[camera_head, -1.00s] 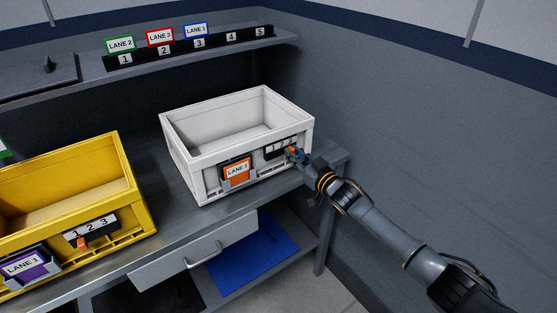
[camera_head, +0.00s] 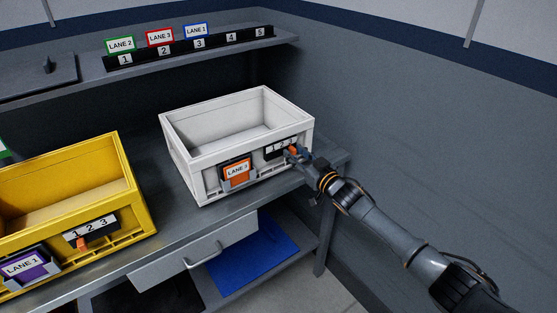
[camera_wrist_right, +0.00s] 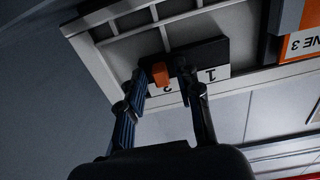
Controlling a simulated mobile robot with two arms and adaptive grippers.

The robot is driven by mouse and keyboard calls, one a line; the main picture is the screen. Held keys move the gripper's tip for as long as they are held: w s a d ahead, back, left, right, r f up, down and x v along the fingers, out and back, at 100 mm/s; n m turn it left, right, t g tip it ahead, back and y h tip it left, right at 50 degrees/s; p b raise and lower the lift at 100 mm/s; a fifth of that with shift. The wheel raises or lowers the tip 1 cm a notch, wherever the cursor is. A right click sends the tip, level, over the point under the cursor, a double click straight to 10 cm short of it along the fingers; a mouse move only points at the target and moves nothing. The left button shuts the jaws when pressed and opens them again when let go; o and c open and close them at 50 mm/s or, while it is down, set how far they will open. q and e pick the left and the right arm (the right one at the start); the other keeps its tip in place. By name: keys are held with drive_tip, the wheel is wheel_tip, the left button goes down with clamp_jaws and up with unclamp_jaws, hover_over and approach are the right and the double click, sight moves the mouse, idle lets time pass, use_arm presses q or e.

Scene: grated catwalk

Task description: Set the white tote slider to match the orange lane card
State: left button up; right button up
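The white tote (camera_head: 190,153) stands on the bench with its long front toward me. The orange lane card (camera_head: 237,172) on its front reads LANE 3; its edge shows upside down in the right wrist view (camera_wrist_right: 300,46). The slider's black number plate (camera_head: 281,149) sits right of the card. The orange slider knob (camera_wrist_right: 160,74) is by the 2, and the 3 is hidden by a finger in the wrist view. My right gripper (camera_head: 294,154) is at the knob, its fingers (camera_wrist_right: 168,82) apart with the knob between them, nearer one finger. My left gripper is out of view.
A yellow tote (camera_head: 128,205) with a purple LANE 1 card (camera_head: 24,265) and its own orange slider (camera_head: 82,243) stands at left. A shelf (camera_head: 285,40) behind holds a numbered rack with lane cards. A wall is close on the right.

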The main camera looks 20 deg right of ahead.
drive_tip(key=shift+s, duration=0.1)
drive_tip(key=shift+p+v, duration=0.9)
drive_tip(key=shift+p, duration=0.05)
drive_tip(key=p+v, duration=0.3)
drive_tip(key=v, duration=0.2)
drive_tip(key=shift+r, duration=0.1)
